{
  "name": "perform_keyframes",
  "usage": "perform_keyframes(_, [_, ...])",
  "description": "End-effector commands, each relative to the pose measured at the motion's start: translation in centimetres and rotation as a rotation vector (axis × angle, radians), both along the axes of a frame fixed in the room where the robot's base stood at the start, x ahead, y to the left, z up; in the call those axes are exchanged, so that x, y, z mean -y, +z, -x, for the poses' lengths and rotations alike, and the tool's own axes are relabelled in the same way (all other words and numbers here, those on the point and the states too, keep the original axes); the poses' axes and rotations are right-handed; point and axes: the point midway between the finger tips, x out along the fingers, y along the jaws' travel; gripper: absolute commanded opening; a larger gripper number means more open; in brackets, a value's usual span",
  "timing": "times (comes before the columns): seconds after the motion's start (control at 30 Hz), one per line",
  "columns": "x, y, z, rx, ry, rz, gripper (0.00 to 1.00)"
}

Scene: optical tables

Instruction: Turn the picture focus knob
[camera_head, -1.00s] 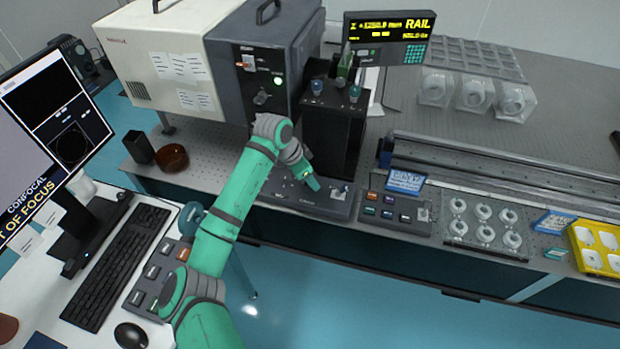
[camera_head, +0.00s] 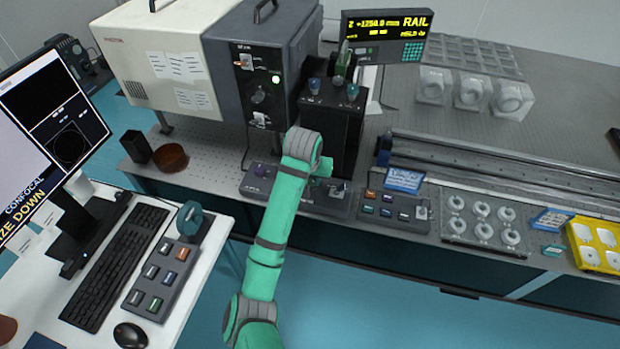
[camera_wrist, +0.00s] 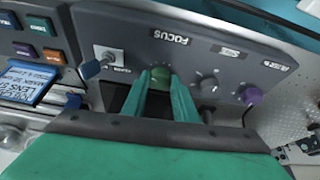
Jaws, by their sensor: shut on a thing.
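In the head view my arm covers the knob, and the panel (camera_head: 256,186) shows on both sides of the arm. The knob's turn angle cannot be made out.
A grey knob (camera_wrist: 209,84) and a purple knob (camera_wrist: 250,96) stand on one side of the focus knob. A black tower (camera_head: 330,135) rises behind the panel. The monitor (camera_head: 50,135) reads CONFOCAL, with partly cut-off text below.

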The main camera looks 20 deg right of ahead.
Motion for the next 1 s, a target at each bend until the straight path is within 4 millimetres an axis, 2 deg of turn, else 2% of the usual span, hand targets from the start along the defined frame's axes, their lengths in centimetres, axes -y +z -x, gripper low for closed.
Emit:
perform_keyframes(0.3, [0.22,0.10,0.05,0.003,0.115,0.001,0.04])
perform_keyframes(0.83, [0.20,0.11,0.01,0.003,0.137,0.001,0.04])
perform_keyframes(0.87, [0.20,0.11,0.01,0.003,0.137,0.001,0.31])
perform_keyframes(0.9, [0.19,0.11,0.00,0.003,0.137,0.001,0.40])
perform_keyframes(0.93, [0.19,0.11,0.01,0.003,0.137,0.001,0.45])
perform_keyframes(1.0, [0.16,0.08,0.02,0.002,0.138,0.001,0.45])
